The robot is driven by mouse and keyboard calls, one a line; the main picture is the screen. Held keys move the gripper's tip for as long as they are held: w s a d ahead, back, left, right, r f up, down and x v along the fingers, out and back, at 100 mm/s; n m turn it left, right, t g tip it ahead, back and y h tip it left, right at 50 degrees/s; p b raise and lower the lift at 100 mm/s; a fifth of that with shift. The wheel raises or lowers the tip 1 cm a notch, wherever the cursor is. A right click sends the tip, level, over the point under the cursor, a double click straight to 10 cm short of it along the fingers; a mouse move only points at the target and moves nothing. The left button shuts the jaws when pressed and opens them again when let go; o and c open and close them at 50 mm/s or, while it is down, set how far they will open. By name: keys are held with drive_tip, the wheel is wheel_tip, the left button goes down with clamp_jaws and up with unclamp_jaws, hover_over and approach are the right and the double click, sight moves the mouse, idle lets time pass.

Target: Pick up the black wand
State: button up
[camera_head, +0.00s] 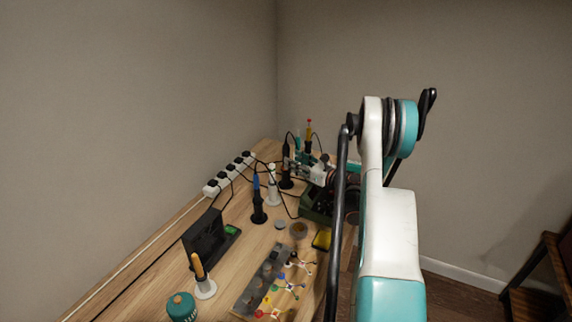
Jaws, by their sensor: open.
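A dark upright tool in a dark stand (286,167) is near the far end of the wooden workbench, beside a white stand; it looks like the black wand, but it is too small to be sure. A blue-handled tool (257,187) stands in a black holder (259,212) closer to me. My white and teal arm fills the right of the view, in front of the bench's right side.
A white power strip (229,174) with black cables lies along the wall. A dark box-like device (205,238), an orange-handled tool (198,266) in a white holder, a teal canister (181,307) and a grey tray (262,283) occupy the near bench. A dark green bin (316,205) stands farther back.

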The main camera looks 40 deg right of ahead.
drive_tip(key=w, duration=0.1)
drive_tip(key=w+b, duration=0.1)
drive_tip(key=w, duration=0.1)
drive_tip(key=w+b, duration=0.1)
drive_tip(key=w, duration=0.1)
drive_tip(key=shift+w+a, duration=0.15)
drive_tip(key=shift+a, duration=0.1)
clamp_jaws()
